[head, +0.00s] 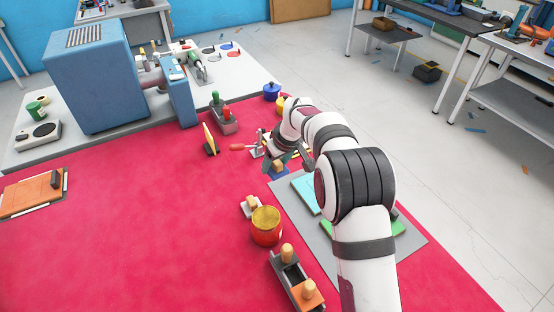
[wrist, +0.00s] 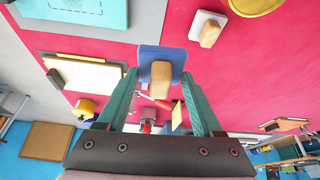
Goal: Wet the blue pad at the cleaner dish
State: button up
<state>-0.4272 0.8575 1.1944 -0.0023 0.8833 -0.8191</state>
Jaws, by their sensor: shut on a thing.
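My gripper (head: 277,160) is shut on the wooden handle of the blue pad (wrist: 174,56). In the wrist view the handle sits between the two teal fingers (wrist: 160,76), with the flat blue plate beyond the fingertips. In the head view the blue pad (head: 280,171) shows below the gripper, beside the grey mat's corner; I cannot tell its height above the red cloth. A round red tub with a yellow top (head: 266,225) stands nearer the camera; its yellow part shows at the wrist view's top edge (wrist: 258,4). I cannot tell which vessel is the cleaner dish.
A white pad with a wooden grip (head: 250,207) lies beside the tub. A caddy (head: 290,276) stands in front. A turquoise sheet (wrist: 80,12) lies on the grey mat (head: 415,246). A cream tray (wrist: 88,78) is close to the gripper.

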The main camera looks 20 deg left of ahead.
aim_at(262, 215)
jog(key=s+r+n+g, duration=0.1)
jog(key=s+n, duration=0.1)
jog(key=s, duration=0.2)
jog(key=s+d+r+n+g, duration=0.1)
jog(key=s+n, duration=0.2)
jog(key=s, duration=0.1)
jog(key=s+r+n+y, duration=0.1)
jog(key=s+n, duration=0.2)
jog(key=s, duration=0.2)
jog(key=shift+d+r+g, duration=0.25)
jog(key=shift+r+g, duration=0.15)
jog(key=shift+f, duration=2.7)
jog(key=shift+f, duration=0.95)
jog(key=shift+r, duration=3.5)
